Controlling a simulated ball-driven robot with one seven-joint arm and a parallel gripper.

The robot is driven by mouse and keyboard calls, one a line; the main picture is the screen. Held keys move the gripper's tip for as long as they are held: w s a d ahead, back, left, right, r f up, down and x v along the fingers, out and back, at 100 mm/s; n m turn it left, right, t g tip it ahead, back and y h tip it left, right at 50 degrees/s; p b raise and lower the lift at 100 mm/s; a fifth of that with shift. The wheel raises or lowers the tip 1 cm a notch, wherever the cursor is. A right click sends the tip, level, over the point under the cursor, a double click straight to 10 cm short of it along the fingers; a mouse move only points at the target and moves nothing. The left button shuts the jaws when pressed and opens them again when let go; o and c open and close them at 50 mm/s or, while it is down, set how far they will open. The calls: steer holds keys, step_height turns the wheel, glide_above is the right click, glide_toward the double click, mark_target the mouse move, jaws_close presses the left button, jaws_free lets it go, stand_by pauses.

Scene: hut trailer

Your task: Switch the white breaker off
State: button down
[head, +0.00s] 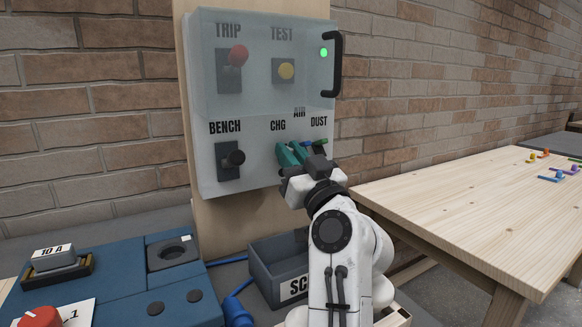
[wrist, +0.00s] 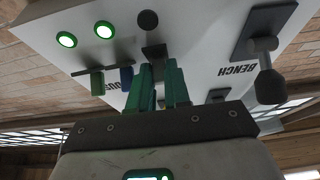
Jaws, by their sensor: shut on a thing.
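My gripper (head: 292,155) reaches the grey panel (head: 262,95) near the CHG label. Its two green fingers (wrist: 162,85) show in the wrist view, nearly parallel with a narrow gap. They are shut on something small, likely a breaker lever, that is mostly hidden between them. I cannot make out its colour, and no clearly white lever shows. A blue lever (head: 307,143) and a green lever (head: 320,142) stand to the right, by the DUST label. In the wrist view the blue one (wrist: 127,78) and green one (wrist: 97,82) are left of the fingers.
The panel also carries a red TRIP knob (head: 238,55), a yellow TEST button (head: 286,71), a black BENCH lever (head: 235,158), a green light (head: 323,52) and a black handle (head: 338,65). A dark bin (head: 268,282) stands below. A wooden table (head: 470,195) is at right.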

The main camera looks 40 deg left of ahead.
steer(key=c, duration=1.4)
jaws_free()
steer(key=shift+o, duration=0.2)
steer(key=shift+d, duration=0.1)
steer(key=v, duration=1)
steer(key=shift+d+f, duration=0.2)
steer(key=shift+d, duration=0.1)
steer(key=shift+s, duration=0.1)
